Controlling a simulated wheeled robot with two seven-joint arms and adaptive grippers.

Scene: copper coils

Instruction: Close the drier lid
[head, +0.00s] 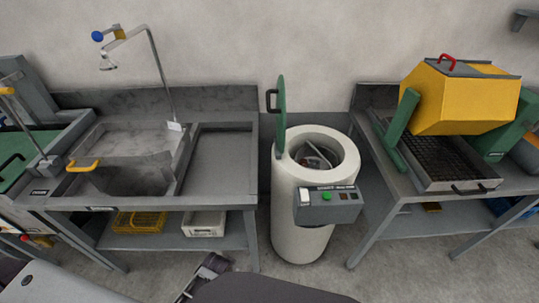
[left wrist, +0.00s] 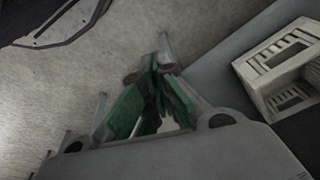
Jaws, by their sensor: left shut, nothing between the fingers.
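The drier (head: 300,225) is a white cylinder on the floor between two benches. Its green lid (head: 281,120) stands upright, open, at the left side of the round opening, with a dark handle (head: 270,101) on its left face. The drum inside is partly visible and holds something that I cannot make out. A control box (head: 328,206) with a green button is on the drier's front. My left gripper (head: 216,264) is low in front of the left bench, apart from the drier and lid. Its green-padded fingers (left wrist: 163,55) are shut and empty. My right gripper is not in view.
The left bench (head: 225,165) has a sink, tap and yellow handle. A yellow crate (head: 138,222) and a white crate (head: 204,224) sit on its shelf; the white one shows in the left wrist view (left wrist: 282,65). The right bench carries a yellow tumbler (head: 458,100).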

